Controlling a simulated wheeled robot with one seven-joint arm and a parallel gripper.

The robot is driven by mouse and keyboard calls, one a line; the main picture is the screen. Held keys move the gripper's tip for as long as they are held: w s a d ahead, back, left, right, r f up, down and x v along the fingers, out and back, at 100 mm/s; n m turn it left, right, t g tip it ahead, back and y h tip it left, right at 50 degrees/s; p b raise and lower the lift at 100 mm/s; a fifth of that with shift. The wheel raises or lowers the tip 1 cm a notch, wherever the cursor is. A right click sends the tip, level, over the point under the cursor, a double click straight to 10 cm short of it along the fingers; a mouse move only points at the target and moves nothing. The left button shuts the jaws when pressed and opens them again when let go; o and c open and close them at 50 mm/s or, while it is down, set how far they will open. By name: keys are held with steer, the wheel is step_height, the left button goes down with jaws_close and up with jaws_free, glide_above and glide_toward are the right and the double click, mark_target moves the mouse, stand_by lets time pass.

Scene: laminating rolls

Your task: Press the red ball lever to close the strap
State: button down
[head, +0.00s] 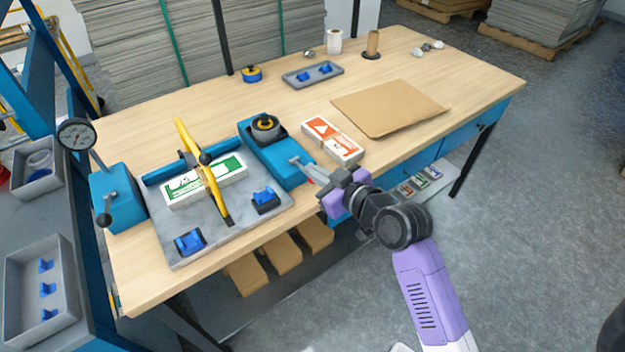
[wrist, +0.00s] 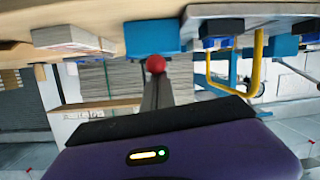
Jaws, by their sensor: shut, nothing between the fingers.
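The red ball (wrist: 156,64) of the lever shows in the wrist view at the tips of my closed fingers, in front of the blue strapping unit (wrist: 152,38). In the head view only a sliver of red shows beside my gripper (head: 296,161). My gripper is shut and empty at the right end of the blue unit (head: 283,163). I cannot tell whether the fingers touch the ball. The lever's arm is hidden.
A blue gauge unit (head: 119,197) stands at the left. Brown blocks (head: 283,250) sit below the table's front edge.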

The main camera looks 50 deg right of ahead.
steer(key=shift+s+f+b, duration=0.15)
steer(key=shift+f+b, duration=0.35)
steer(key=shift+f, duration=0.25)
steer(key=shift+s+f+b, duration=0.2)
steer(key=shift+f+b, duration=0.2)
steer(key=shift+f, duration=0.05)
steer(key=r+p, duration=0.1)
steer(key=w+r+p, duration=0.1)
steer(key=r, duration=0.1)
steer(key=w+r+p, duration=0.1)
steer(key=shift+a+r+p, duration=0.15)
steer(key=shift+r+p, duration=0.05)
steer(key=shift+p, duration=0.15)
steer(key=f+b+v, duration=0.1)
steer(key=v, duration=0.8)
steer(key=shift+s, duration=0.5)
steer(key=shift+r+t, duration=0.15)
steer(key=shift+t, duration=0.15)
